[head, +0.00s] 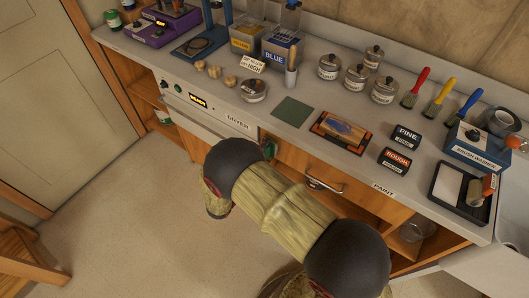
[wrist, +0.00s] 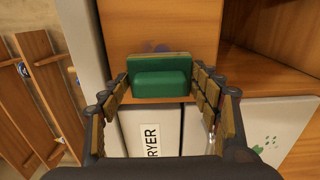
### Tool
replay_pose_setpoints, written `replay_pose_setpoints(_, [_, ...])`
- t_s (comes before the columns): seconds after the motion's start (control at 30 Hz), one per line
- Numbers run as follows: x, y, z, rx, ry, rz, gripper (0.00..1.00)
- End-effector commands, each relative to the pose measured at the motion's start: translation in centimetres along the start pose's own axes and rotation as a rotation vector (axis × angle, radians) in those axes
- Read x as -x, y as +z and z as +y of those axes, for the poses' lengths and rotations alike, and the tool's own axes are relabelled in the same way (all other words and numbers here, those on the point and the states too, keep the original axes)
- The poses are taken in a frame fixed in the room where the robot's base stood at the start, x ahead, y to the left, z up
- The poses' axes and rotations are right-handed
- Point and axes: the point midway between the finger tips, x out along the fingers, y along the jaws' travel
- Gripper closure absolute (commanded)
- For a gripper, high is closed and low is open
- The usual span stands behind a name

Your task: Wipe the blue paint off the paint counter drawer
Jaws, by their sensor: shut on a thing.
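My gripper (wrist: 162,92) is shut on a green sponge (wrist: 161,78) with a tan layer along its far edge. In the wrist view the sponge is in front of the wooden paint counter drawer (wrist: 185,22). A smear of blue paint (wrist: 160,47) shows on the drawer just beyond the sponge; its lower part may be hidden by it. I cannot tell whether the sponge touches the wood. In the head view the sponge (head: 269,149) shows by the drawer's left end, and the drawer front (head: 290,158) has a metal handle (head: 322,186). My arm hides the gripper there.
The dryer front (head: 215,121) is left of the drawer. An open wooden shelf is below it. The counter top (head: 300,95) holds jars, brushes, a blue bin (head: 279,50), sanding blocks (head: 394,160) and a paint tray (head: 460,190).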

Motion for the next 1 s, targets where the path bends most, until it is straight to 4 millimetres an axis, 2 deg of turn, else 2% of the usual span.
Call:
replay_pose_setpoints(0.27, [0.0,0.6,0.1,0.0,0.0,0.0,0.73])
replay_pose_setpoints(0.7, [0.2,3.9,0.1,0.001,0.0,0.0,0.73])
replay_pose_setpoints(1.0, [-0.1,3.7,-0.1,0.0,0.0,0.0,0.73])
